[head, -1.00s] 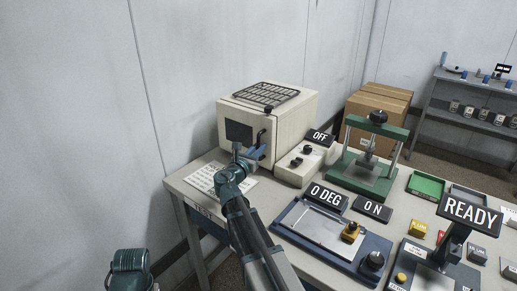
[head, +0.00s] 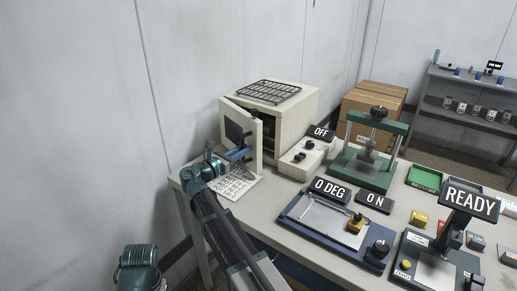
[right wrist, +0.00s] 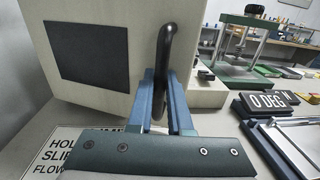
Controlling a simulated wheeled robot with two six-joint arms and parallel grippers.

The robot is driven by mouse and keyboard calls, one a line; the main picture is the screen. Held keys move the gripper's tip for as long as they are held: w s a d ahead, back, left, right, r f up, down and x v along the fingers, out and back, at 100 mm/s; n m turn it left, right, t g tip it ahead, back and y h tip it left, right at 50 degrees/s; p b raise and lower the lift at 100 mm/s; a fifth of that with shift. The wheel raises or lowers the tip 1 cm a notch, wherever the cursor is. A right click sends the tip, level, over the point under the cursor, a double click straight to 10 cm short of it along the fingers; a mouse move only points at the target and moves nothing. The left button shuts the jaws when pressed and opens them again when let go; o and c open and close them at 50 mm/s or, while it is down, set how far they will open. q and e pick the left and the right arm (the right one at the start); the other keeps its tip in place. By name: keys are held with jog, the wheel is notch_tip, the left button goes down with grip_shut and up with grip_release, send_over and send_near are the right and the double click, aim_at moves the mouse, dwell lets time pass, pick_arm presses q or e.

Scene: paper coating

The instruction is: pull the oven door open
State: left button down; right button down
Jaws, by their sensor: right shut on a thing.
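The cream oven (head: 293,122) stands at the back left of the table. Its door (head: 232,117), with a dark window, is swung partly open, and a dark gap into the oven shows at the door's right edge. My right gripper (head: 246,151) is at the front of the door, near its right edge. In the right wrist view the fingers of this gripper (right wrist: 158,98) are shut on the dark upright door handle (right wrist: 167,50).
A wire rack (head: 268,91) lies on the oven top. A printed sheet (head: 236,184) lies below the door. An OFF control box (head: 303,160) and a green press (head: 370,166) stand to the right. A grey wall (head: 80,130) is at the left.

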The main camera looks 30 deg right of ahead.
jog(key=w+a+g, duration=0.1)
jog(key=w+a, duration=0.5)
jog(key=a, duration=0.3)
jog(key=w+a+m+g, duration=0.1)
jog(key=w+a, duration=0.5)
jog(key=a, duration=0.3)
jog(key=shift+a+h, duration=0.2)
jog(key=shift+h, duration=0.1)
jog(key=shift+w, duration=0.1)
jog(key=c, duration=1.1)
grip_release()
jog(key=shift+m, duration=0.3)
jog(key=shift+a, duration=0.1)
